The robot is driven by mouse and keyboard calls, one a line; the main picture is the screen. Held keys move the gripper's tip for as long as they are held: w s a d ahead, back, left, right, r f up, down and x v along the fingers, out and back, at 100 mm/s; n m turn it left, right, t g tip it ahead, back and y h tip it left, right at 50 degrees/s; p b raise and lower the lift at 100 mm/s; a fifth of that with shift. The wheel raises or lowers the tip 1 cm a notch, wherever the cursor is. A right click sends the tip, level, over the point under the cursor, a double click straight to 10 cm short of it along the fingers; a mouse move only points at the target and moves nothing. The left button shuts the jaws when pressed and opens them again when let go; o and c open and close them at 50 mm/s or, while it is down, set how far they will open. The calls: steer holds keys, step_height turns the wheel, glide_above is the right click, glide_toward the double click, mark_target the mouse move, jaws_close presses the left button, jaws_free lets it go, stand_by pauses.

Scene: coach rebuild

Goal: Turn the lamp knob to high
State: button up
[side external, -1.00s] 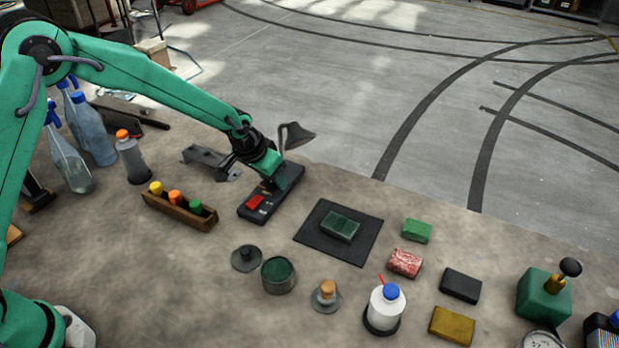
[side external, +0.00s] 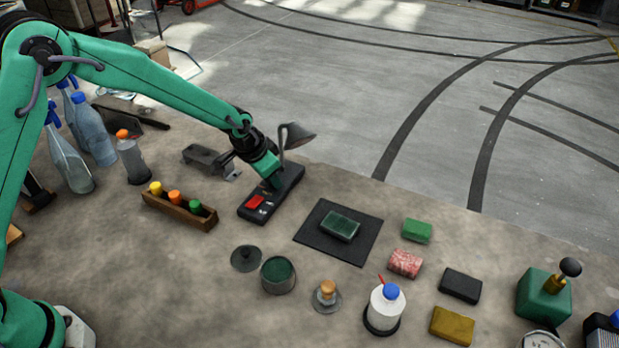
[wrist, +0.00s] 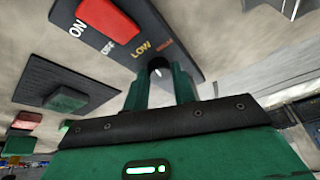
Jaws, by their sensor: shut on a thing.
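The lamp's black control base (side external: 287,186) lies on the bench in the side external view, with a red rocker switch (side external: 255,201) at its near end and a grey lamp shade (side external: 298,136) above its far end. My gripper (side external: 275,184) points down onto the base and hides the knob there. In the wrist view, the dark round knob (wrist: 159,65) sits between the two green fingers of my gripper (wrist: 160,80), which is shut on it. The labels LOW and an orange one lie just beyond the knob. A small white mark shows on it; its exact setting is unclear.
A wooden rack (side external: 178,211) of capped bottles and a grey bracket (side external: 207,160) stand left of the base. A black mat (side external: 360,245) with a green block (side external: 340,227) lies to the right. A round green-filled tin (side external: 278,276) stands nearer. Bare bench separates them.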

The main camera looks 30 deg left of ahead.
steer(key=shift+w+a, duration=0.1)
steer(key=shift+a, duration=0.15)
steer(key=o, duration=1)
steer(key=shift+d, duration=0.1)
steer(key=shift+v, duration=3.9)
